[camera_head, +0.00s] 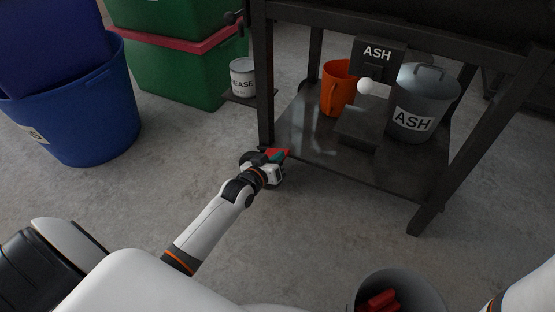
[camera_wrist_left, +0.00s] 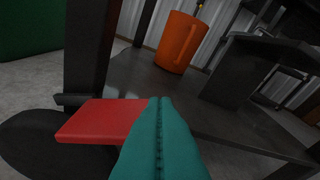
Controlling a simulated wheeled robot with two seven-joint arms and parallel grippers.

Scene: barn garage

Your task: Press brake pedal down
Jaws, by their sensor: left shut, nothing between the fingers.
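The red brake pedal (camera_wrist_left: 98,121) sits low by the front left leg of a dark metal stand, next to a dark wheel. In the head view a small part of the red pedal (camera_head: 278,152) shows just past my left gripper (camera_head: 274,158). In the left wrist view my left gripper (camera_wrist_left: 157,104) has its teal fingers shut with nothing between them. The fingertips overlap the pedal's right end in that view; I cannot tell whether they touch it. The right gripper is not in view; only part of my right arm shows at the lower right.
The stand's low shelf (camera_head: 309,142) holds an orange mug (camera_head: 339,88) and a grey ash bucket (camera_head: 424,96). A grease can (camera_head: 243,78) stands left of the leg. A blue bin (camera_head: 85,117) and green boxes (camera_head: 181,72) are at left. A bucket (camera_head: 417,285) is in front.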

